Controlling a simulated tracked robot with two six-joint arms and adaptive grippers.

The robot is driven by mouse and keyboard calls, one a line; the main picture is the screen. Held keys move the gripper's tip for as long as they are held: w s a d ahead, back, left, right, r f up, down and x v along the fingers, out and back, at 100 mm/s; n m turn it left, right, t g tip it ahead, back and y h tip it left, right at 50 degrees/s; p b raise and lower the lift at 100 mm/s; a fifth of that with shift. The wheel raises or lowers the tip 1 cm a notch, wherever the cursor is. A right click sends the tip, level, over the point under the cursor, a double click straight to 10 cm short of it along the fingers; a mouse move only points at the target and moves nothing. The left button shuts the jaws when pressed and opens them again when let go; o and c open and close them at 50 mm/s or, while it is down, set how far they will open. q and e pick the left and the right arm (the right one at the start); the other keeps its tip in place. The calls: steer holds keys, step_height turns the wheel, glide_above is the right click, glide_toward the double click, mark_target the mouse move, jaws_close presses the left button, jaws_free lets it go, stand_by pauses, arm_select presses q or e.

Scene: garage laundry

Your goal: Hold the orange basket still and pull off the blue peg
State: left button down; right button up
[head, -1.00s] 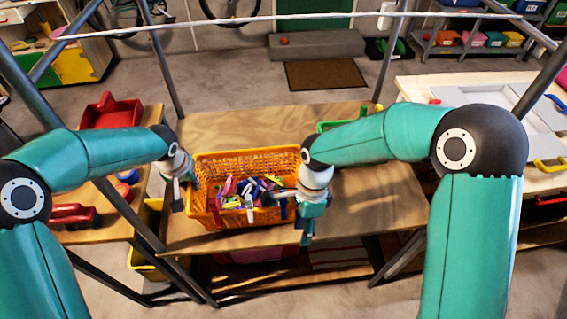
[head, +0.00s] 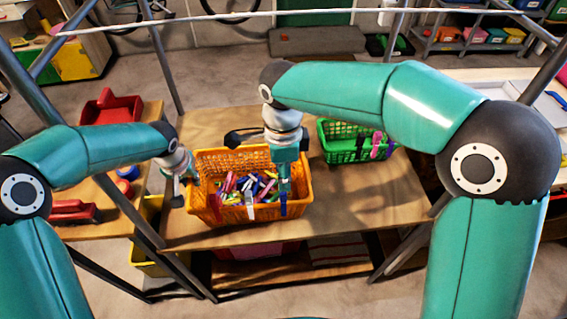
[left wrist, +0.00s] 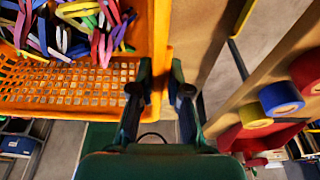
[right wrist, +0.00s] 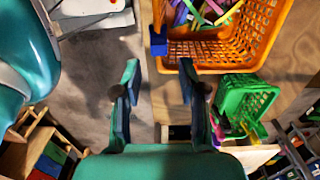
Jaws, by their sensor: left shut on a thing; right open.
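The orange basket (head: 233,214) stands on the wooden table, full of coloured pegs. The blue peg (head: 283,206) sits upright on its front rim, toward the right corner; it also shows in the right wrist view (right wrist: 158,43). My left gripper (head: 184,187) is shut on the basket's left rim, and the left wrist view shows its fingers (left wrist: 161,70) on either side of the orange edge. My right gripper (head: 285,178) is above the front rim by the blue peg. In the right wrist view its fingers (right wrist: 159,75) are open, with the peg ahead between them, apart from both.
A white peg (head: 250,206) and a dark red peg (head: 215,207) are also on the front rim. A green basket (head: 340,149) with pink and black pegs stands behind right. The table (head: 370,205) is bare at the right. A side bench at left holds a red tray (head: 110,110).

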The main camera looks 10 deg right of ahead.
steer(key=shift+f, duration=3.65)
steer(key=shift+c, duration=0.2)
jaws_close()
steer(key=shift+r, duration=0.1)
steer(key=shift+r, duration=4.15)
